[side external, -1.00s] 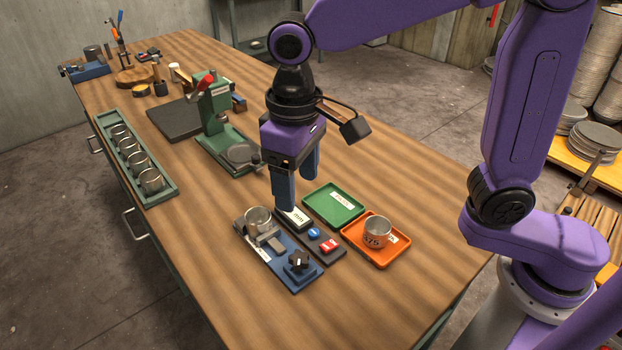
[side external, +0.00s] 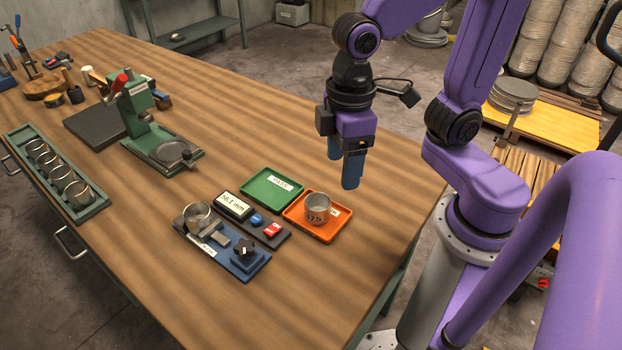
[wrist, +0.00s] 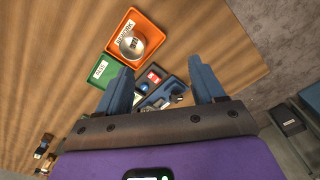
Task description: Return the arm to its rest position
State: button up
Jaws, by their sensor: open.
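My gripper (side external: 343,172) hangs upright above the table, to the right of the orange tray and clear of everything. Its two blue fingers are apart with nothing between them, as the wrist view (wrist: 162,75) also shows. A metal cup with dark marks (side external: 318,207) stands upright in the orange tray (side external: 294,222); it shows in the wrist view (wrist: 131,43) too. Another metal cup (side external: 197,216) sits on the blue gauge fixture (side external: 232,268).
The green tray (side external: 272,189) is empty beside the orange one. A display box (side external: 235,206) with a blue and a red button is close by. A green press (side external: 140,115) and a rack of several cups (side external: 60,185) stand left. Bare table lies behind the trays.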

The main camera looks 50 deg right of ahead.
jog(key=s+d+f+n, duration=0.2)
jog(key=s+d, duration=0.4)
jog(key=shift+s, duration=0.4)
